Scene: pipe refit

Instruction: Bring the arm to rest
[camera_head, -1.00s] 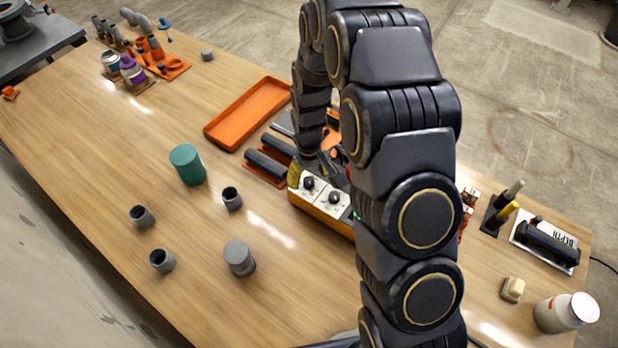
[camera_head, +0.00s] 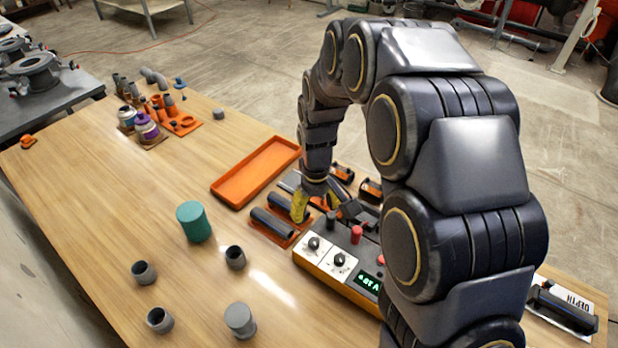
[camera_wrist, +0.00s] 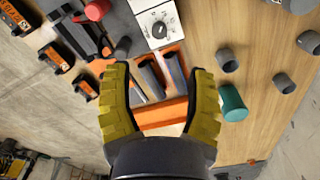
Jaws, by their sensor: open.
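My arm arches over the right half of the wooden table in the head view. My gripper (camera_head: 317,205) points down just behind the white-and-orange control box (camera_head: 335,262), near the dark pipes on an orange holder (camera_head: 272,222). In the wrist view my gripper (camera_wrist: 160,80) shows its two yellow ribbed fingers spread wide. It is open, with nothing between the fingers held. The dark pipes (camera_wrist: 152,78) and the control box's white panel (camera_wrist: 157,24) lie beyond the fingertips. I cannot tell the exact height above the table.
An orange tray (camera_head: 255,172) lies behind the pipes. A teal cylinder (camera_head: 194,222) and several grey fittings (camera_head: 240,320) stand on the left and front. Bottles (camera_head: 146,127) stand at the far left. The table's middle left is clear.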

